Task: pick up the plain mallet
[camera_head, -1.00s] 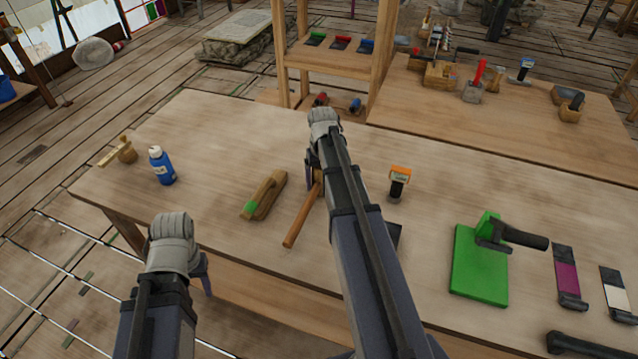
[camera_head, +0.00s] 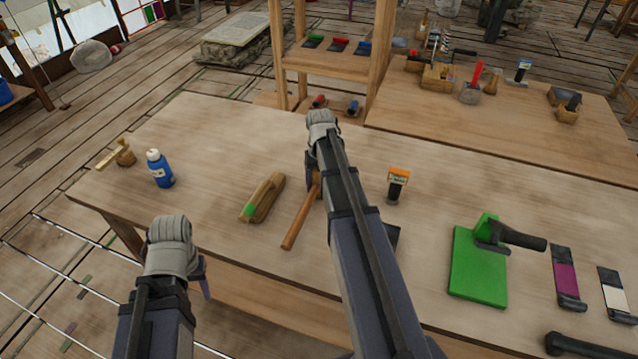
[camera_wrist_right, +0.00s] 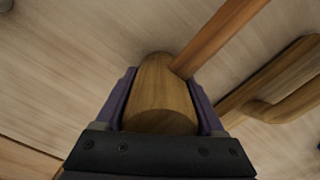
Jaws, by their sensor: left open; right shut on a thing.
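A plain wooden mallet (camera_head: 300,218) is at the middle of the near table, its reddish-brown handle pointing toward the front edge. Its head is mostly hidden behind my right arm in the head view. In the right wrist view, the bare wooden mallet head (camera_wrist_right: 160,95) sits between the purple fingers of my right gripper (camera_wrist_right: 163,100), which is shut on it. The handle runs off to the upper right there. I cannot tell whether the mallet touches the table. My left gripper (camera_head: 204,277) is open near the table's front edge, mostly hidden behind its own wrist.
A wooden tool with a green patch (camera_head: 262,198) lies just left of the mallet. A blue bottle (camera_head: 160,169) and another small wooden mallet (camera_head: 122,153) are farther left. An orange-topped container (camera_head: 397,186) and a green board (camera_head: 477,270) are to the right.

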